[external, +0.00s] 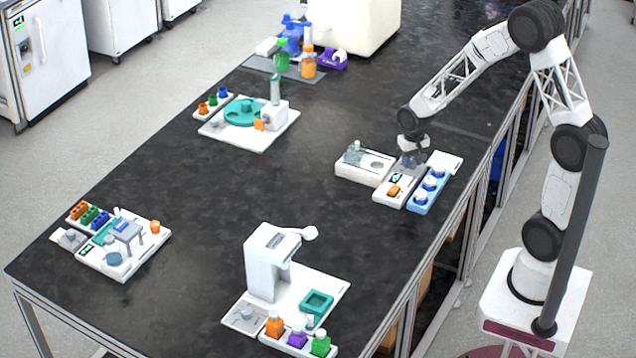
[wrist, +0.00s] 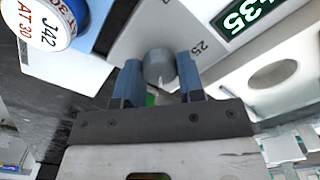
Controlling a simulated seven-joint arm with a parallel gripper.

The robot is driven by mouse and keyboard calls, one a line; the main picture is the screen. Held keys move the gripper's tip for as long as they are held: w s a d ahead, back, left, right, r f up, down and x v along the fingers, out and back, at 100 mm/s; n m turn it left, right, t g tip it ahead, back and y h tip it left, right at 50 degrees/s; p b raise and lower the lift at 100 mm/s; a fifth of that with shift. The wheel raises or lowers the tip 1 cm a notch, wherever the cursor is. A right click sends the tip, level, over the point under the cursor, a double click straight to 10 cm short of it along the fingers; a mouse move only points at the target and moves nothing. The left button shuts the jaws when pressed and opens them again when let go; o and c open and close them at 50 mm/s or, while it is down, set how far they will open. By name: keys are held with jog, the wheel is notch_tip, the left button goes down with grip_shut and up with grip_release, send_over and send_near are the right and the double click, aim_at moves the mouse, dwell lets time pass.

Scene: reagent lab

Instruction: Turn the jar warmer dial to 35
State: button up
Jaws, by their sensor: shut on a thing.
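My gripper (external: 413,162) reaches down over the jar warmer (external: 384,201), a white unit at the right side of the bench. In the wrist view my gripper (wrist: 158,78) has its two blue fingers shut on the round grey dial (wrist: 158,62), one finger on each side. A printed "25" (wrist: 197,47) shows on the panel beside the dial.
A blue rack (external: 417,208) with several blue-and-white jars stands close on the right. A white unit with a round recess (external: 350,172) stands close on the left. The middle of the bench is clear.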

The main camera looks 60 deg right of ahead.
aim_at(412, 161)
dwell(0.3)
jog(key=o, duration=0.9)
jog(key=shift+r, duration=0.1)
jog(key=shift+r, duration=3.8)
